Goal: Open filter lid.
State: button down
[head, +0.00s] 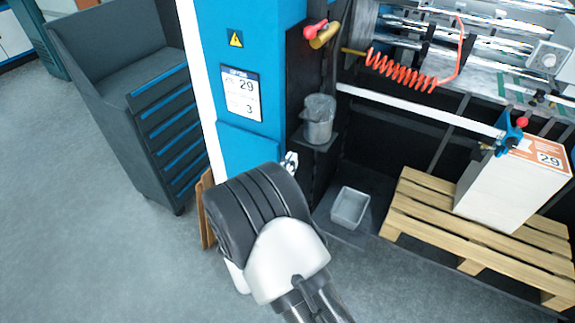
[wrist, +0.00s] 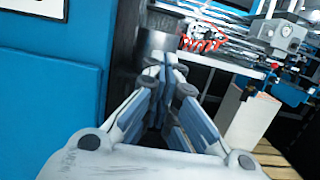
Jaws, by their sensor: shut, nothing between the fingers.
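A grey cylindrical canister (head: 319,118), likely the filter, stands on a dark ledge beside the blue machine column in the head view. Its top looks grey and slightly uneven; I cannot tell for sure whether a lid is on it. In the wrist view the canister (wrist: 160,42) stands straight beyond my gripper (wrist: 170,75), whose fingers are together and empty. The fingertips point at the canister's lower part, and I cannot tell the gap between them. In the head view my arm hides most of the gripper.
A blue column (head: 240,80) stands left of the canister. A red coiled hose (head: 405,73) and a red-knobbed valve (head: 316,29) are above it. A grey bin (head: 350,207) sits below. A wooden pallet (head: 470,235) bears a white box (head: 510,190).

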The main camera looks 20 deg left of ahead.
aim_at(317, 111)
jog(key=w+r, duration=0.4)
jog(key=w, duration=0.4)
jog(key=shift+d+r, duration=0.15)
jog(key=shift+d, duration=0.15)
jog(key=shift+r+p, duration=0.1)
jog(key=shift+p, duration=0.2)
